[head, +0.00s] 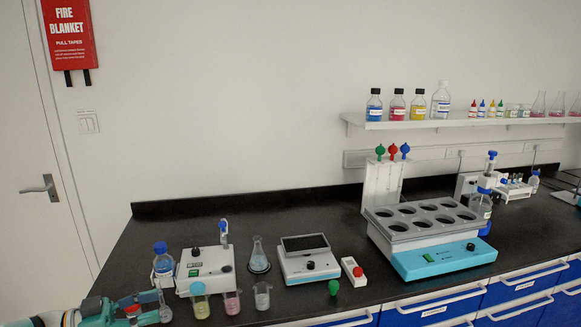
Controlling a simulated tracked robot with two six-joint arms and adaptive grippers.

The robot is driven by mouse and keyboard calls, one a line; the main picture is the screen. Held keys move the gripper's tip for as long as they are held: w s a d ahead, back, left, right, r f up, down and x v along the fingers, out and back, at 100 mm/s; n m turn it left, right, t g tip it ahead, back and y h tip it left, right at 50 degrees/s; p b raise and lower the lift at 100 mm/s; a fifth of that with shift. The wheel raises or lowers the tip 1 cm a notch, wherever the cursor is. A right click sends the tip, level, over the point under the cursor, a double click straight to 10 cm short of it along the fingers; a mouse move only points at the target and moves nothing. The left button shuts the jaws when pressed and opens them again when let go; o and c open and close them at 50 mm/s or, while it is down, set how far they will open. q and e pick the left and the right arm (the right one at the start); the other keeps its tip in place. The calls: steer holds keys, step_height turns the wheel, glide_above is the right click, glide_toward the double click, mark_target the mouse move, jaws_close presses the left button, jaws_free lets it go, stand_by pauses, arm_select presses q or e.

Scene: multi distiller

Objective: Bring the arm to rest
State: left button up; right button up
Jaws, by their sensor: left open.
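My left arm comes in at the bottom left corner, low over the front left of the black bench (190,228). Its gripper (150,308) is open, with teal and red parts showing. A small clear glass vessel (164,306) stands at its tips; I cannot tell whether they touch. The lower part of the arm is cut off by the frame edge. My right gripper is not in view.
Near the gripper stand a blue-capped bottle (162,265), a white stirrer-like device (206,268) and beakers with yellow (201,303) and pink (232,302) liquid. A conical flask (259,257), a balance (306,262) and a teal-fronted bath (440,257) stand further right. The bench's back left is clear.

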arm_select(q)
steer(key=w+d+f+n+t+h, duration=0.1)
steer(key=d+f+n, duration=0.2)
steer(key=d, duration=0.4)
steer(key=w+d+f+n+t, duration=0.1)
steer(key=w+d+f+n, duration=0.1)
steer(key=d, duration=0.5)
steer(key=s+d+f+n+t+y, duration=0.1)
steer(key=d+f+n+t+y, duration=0.1)
steer(key=d+f+n+y, duration=0.3)
steer(key=d+f+n+t+y, duration=0.1)
steer(key=f+n, duration=0.2)
steer(key=f, duration=0.4)
steer(key=s+f+n+g+y, duration=0.3)
steer(key=s+f+g+y, duration=0.25)
steer(key=s+f, duration=0.75)
steer(key=s+a+f+g+y, duration=0.1)
steer(key=s+f+g, duration=0.2)
steer(key=s, duration=0.4)
steer(key=s+a+f+g+y, duration=0.1)
steer(key=s+f+g, duration=0.2)
steer(key=s, duration=0.5)
steer(key=shift+a+f+m, duration=0.2)
steer(key=shift+m, duration=0.1)
